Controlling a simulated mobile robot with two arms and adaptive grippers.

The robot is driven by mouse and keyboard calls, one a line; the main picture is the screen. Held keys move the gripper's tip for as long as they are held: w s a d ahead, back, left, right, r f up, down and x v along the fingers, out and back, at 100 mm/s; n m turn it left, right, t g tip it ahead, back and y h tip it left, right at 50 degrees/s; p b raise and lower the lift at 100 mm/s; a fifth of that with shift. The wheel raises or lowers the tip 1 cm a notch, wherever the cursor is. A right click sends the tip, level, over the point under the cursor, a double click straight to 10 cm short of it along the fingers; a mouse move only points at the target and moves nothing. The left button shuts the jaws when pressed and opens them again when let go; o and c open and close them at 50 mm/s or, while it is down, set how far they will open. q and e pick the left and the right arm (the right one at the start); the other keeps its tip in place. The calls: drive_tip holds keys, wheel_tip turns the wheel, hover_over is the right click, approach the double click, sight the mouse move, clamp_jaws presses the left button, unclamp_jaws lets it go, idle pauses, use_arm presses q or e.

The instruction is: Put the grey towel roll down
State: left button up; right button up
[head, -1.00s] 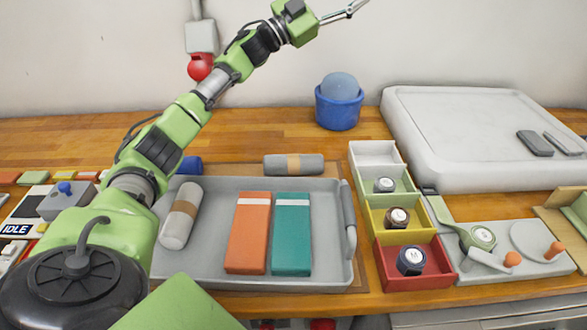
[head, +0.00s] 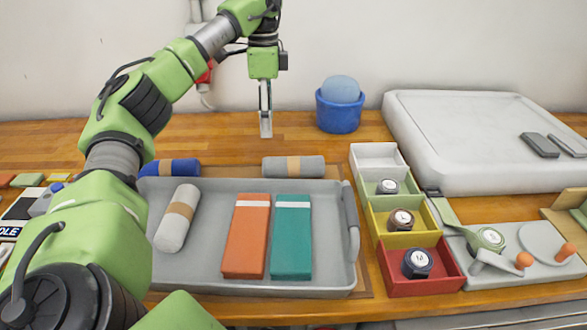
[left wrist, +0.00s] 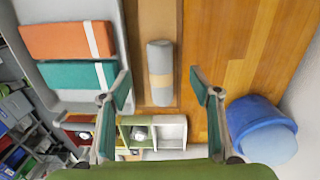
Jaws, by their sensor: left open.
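The grey towel roll (head: 308,167), with a tan band, lies on its side behind the grey tray (head: 346,270). In the left wrist view the grey towel roll (left wrist: 160,58) shows between the spread fingers, farther off and not touched. My left gripper (head: 265,132) points down in the air, a little left of the roll in the head view. It is open and empty in the left wrist view (left wrist: 158,88). My right gripper is in neither view.
In the tray are a paler roll (head: 172,232), an orange bundle (head: 246,240) and a teal bundle (head: 291,240). A blue roll (head: 178,167) lies behind it. A blue tub (head: 338,115) with a pale blue ball stands right of my gripper. Small bins (head: 398,225) stand at right.

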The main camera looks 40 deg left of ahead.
use_arm(q)
hover_over(272, 159)
drive_tip(key=f, duration=0.6)
drive_tip(key=shift+s+a+f, duration=0.15)
drive_tip(key=shift+a+f, duration=0.15)
drive_tip(key=shift+a, duration=0.05)
drive_tip(key=shift+d+f+p, duration=0.2)
drive_tip(key=shift+f+p, duration=0.1)
drive_tip(key=shift+f, duration=1.25)
drive_tip(key=shift+d+f+p, duration=0.2)
drive_tip(key=shift+f+p, duration=0.05)
drive_tip(key=shift+f, duration=1.3)
drive_tip(key=c, duration=1.4)
drive_tip(key=shift+o, duration=0.2)
drive_tip(key=shift+r, duration=0.1)
